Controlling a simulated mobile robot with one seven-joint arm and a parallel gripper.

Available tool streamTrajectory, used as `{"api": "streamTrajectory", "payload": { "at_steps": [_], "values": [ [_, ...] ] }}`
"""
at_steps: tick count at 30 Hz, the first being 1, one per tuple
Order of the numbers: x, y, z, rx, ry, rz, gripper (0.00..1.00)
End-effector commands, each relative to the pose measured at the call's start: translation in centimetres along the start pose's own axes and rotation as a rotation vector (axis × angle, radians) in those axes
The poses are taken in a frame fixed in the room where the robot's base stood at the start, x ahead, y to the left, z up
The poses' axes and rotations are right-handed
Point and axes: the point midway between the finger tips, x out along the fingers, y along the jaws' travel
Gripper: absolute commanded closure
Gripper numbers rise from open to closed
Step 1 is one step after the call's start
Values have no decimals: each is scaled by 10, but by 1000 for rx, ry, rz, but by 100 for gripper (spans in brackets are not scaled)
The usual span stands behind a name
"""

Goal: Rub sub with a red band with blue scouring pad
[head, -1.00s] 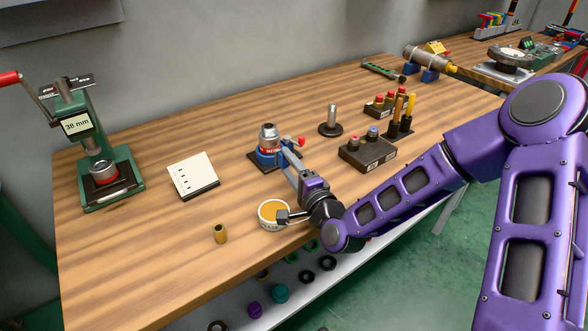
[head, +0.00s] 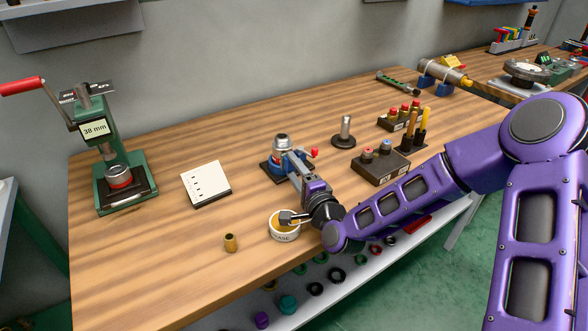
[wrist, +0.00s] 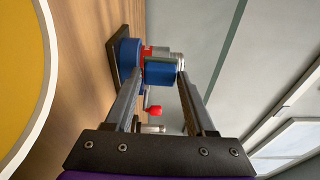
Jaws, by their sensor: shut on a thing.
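The sub with a red band is a silver cylinder (head: 281,142) standing upright in a blue vise (head: 270,168) on the bench. In the wrist view its silver metal (wrist: 163,55) and red band (wrist: 147,50) show behind the pad. My gripper (wrist: 161,76) is shut on the blue scouring pad (wrist: 160,71), which sits between the fingertips. The pad overlaps the sub in the wrist view, right at it; I cannot tell whether they touch. In the head view my gripper (head: 294,167) reaches the vise's near right side and the pad cannot be made out clearly.
A red vise knob (head: 315,153) is close right of the fingers. A white tub of yellow grease (head: 285,232) stands under my wrist, with a brass piece (head: 230,243) to its left. A white card (head: 206,184) and green press (head: 122,180) stand left. Dark blocks (head: 380,166) stand right.

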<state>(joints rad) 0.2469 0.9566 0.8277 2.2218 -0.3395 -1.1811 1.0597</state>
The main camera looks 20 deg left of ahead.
Motion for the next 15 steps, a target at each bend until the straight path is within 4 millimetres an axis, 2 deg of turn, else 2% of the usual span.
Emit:
{"api": "streamTrajectory", "payload": {
  "at_steps": [15],
  "values": [
    [10,0,1,0,0,-1,89]
  ]
}}
